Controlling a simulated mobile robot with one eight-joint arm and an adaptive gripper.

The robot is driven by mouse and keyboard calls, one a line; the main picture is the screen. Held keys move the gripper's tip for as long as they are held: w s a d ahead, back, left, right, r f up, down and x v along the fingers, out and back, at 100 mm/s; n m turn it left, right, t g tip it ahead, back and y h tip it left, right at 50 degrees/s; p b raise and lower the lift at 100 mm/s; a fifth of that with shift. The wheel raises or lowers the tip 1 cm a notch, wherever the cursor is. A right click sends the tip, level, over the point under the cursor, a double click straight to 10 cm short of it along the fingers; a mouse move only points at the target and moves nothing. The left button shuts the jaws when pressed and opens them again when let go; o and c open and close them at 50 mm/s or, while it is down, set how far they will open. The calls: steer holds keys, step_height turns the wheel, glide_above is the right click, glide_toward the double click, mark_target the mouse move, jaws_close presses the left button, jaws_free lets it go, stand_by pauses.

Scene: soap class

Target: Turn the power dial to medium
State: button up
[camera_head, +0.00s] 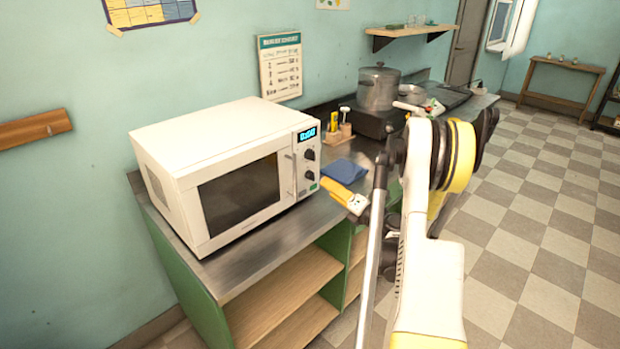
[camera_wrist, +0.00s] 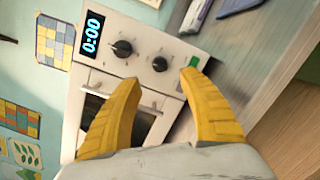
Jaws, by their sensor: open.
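A white microwave (camera_head: 215,165) stands on the metal counter, its door closed. Its panel has two black dials: an upper dial (camera_head: 309,154) below the display (camera_head: 306,134), and a lower dial (camera_head: 310,176). I cannot read which is the power dial. The wrist view shows the panel tilted, with the upper dial (camera_wrist: 122,48), the lower dial (camera_wrist: 160,64) and the display (camera_wrist: 91,33) reading 0:00. My gripper (camera_head: 335,190) is in front of the panel, to its right in the head view. Its yellow fingers (camera_wrist: 160,80) are apart and empty, pointing toward the dials without touching them.
A blue cloth (camera_head: 344,171) lies on the counter beside the microwave. Behind it stand a small wooden holder (camera_head: 338,134) with bottles and a large pot (camera_head: 378,88) on a stove. Open shelves (camera_head: 280,300) are below the counter. The tiled floor at right is clear.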

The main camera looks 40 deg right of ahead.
mark_target(314, 177)
steer(key=w+b, duration=0.2)
steer(key=w, duration=0.7)
steer(key=shift+d, duration=0.1)
jaws_close()
